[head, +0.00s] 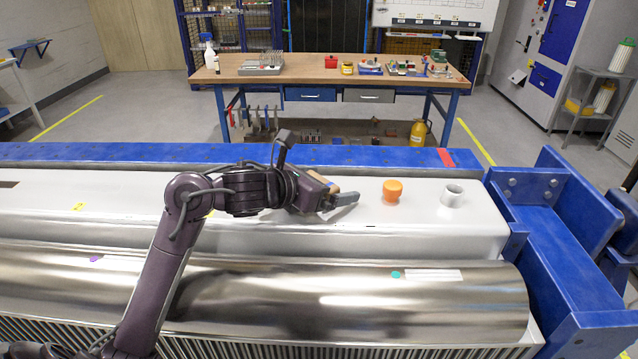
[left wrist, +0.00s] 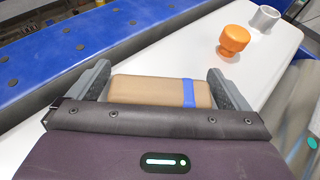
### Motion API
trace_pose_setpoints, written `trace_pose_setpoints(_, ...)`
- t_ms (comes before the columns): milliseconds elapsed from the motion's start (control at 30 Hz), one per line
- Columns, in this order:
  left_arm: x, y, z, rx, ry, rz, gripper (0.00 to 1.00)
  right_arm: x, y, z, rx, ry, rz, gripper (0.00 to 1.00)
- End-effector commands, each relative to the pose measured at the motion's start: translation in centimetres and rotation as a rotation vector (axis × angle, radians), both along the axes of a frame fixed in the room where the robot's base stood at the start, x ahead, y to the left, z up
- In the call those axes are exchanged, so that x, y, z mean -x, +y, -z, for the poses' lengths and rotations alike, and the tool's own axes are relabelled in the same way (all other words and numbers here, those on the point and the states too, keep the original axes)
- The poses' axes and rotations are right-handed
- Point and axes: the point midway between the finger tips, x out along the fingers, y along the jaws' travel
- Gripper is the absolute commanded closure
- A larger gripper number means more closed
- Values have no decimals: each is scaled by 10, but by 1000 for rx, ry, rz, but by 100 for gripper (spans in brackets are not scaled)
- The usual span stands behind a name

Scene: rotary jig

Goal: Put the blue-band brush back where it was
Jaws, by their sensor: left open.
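The blue-band brush (left wrist: 152,91) is a tan block with a blue band near its right end in the left wrist view. It lies on the white top (head: 125,190) of the jig. In the head view only a small tan part of the brush (head: 325,181) shows behind my left gripper (head: 342,195). In the left wrist view my left gripper (left wrist: 160,85) is open, with one grey finger near each end of the brush. I cannot tell whether a finger touches it. My right gripper is not in view.
An orange knob-like piece (head: 392,191) and a grey ring-shaped piece (head: 452,195) stand on the white top to the right. A shiny metal roller (head: 300,290) lies in front. A blue beam (head: 150,153) runs behind. A wooden workbench (head: 310,72) stands farther back.

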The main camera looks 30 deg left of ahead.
Motion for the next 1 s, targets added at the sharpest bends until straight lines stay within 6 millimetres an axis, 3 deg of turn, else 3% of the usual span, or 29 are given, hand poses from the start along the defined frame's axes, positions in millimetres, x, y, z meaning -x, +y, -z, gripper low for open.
trace_pose_setpoints(67,0,0,-6,2,1,-1,1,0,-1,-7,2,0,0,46)
trace_pose_setpoints(167,12,5,-7,-6,-3,0,1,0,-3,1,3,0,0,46)
trace_pose_setpoints(600,90,32,-40,-6,-1,-1,1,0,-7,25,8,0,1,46)
trace_pose_setpoints(1000,105,36,-49,1,1,0,1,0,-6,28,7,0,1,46)
